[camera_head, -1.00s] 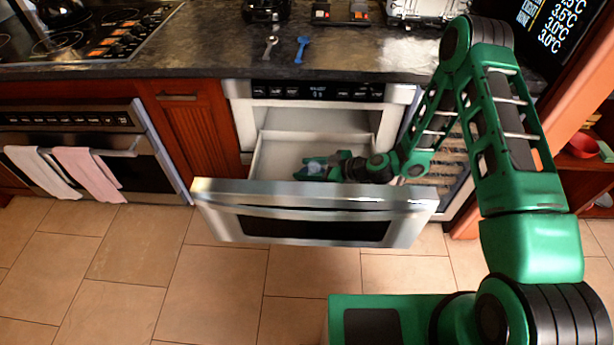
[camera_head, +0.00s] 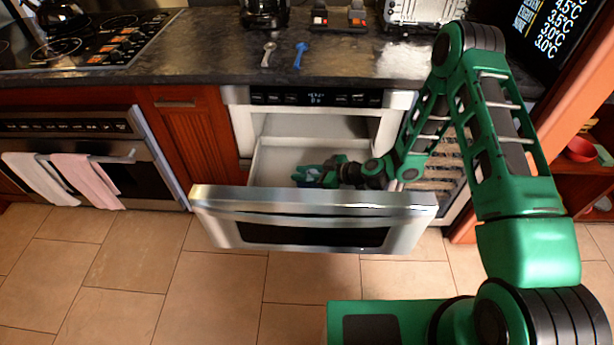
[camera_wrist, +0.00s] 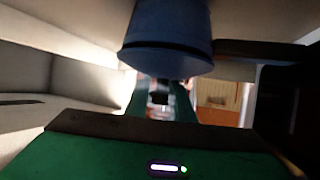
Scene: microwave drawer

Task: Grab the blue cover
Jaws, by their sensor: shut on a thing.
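The blue cover (camera_wrist: 168,32) fills the top middle of the wrist view, a rounded dark blue body with a darker rim band at its lower edge. In the head view only a small blue patch of it (camera_head: 313,175) shows between the green fingers. My gripper (camera_head: 308,176) reaches into the open microwave drawer (camera_head: 272,164) and is shut on the blue cover. Most of the cover is hidden by the fingers and the drawer front. I cannot tell whether it touches the drawer floor.
The drawer front (camera_head: 315,200) stands out from the cabinet, below and in front of my gripper. Light drawer walls lie close around it. The dark counter (camera_head: 200,55) above holds a grey wrench (camera_head: 268,53) and a blue wrench (camera_head: 300,54). The tiled floor at the left is clear.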

